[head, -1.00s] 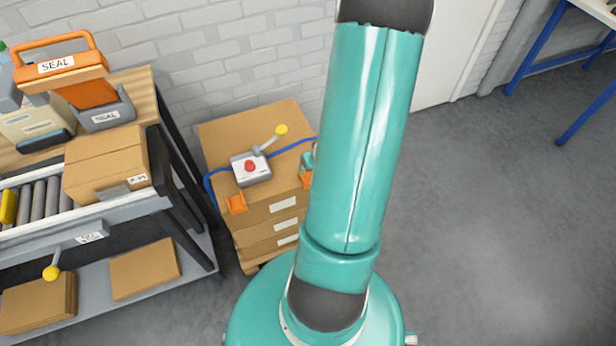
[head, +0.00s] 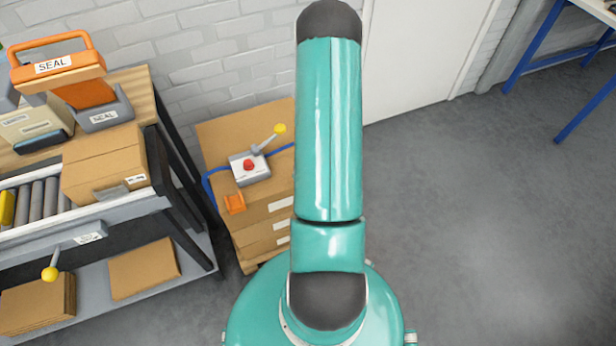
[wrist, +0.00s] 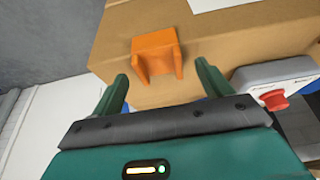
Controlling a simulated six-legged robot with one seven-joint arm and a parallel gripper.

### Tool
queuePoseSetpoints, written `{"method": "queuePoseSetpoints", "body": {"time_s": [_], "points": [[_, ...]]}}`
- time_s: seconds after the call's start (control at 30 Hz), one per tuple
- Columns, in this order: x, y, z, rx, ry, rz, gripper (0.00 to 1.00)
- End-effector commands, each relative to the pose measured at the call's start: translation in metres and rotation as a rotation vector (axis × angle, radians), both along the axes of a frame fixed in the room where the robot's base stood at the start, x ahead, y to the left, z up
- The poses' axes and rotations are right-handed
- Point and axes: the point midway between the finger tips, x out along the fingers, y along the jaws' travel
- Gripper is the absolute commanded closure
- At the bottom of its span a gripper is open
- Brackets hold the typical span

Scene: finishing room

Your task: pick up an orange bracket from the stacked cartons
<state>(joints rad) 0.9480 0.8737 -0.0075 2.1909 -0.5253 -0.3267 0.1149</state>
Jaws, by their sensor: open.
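The stacked cartons (head: 225,132) stand against the wall, left of my arm in the head view. An orange bracket (head: 235,203) sits on the top carton near its front left corner. In the wrist view an orange bracket (wrist: 157,57) sits on the carton top (wrist: 225,40), beyond my fingertips. My gripper (wrist: 162,82) is open and empty, its two green fingers apart with the bracket showing between and just past them. I cannot tell how far the fingers are above the carton. My gripper is not visible in the head view.
A grey box with a red button (head: 249,166) and a yellow-tipped lever (head: 279,129) sits on the top carton; it shows close to the right finger in the wrist view (wrist: 276,88). A roller bench (head: 120,208) with a carton stands left.

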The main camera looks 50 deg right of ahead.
Motion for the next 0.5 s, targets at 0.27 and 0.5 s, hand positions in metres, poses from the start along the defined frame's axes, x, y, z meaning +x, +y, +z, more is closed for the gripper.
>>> {"method": "queuePoseSetpoints", "body": {"time_s": [0.27, 0.5], "points": [[0.0038, -0.0029, -0.0125, 0.0, 0.001, -0.001, 0.22], [0.0039, -0.0029, -0.0122, 0.0, 0.0, -0.001, 0.47]]}}
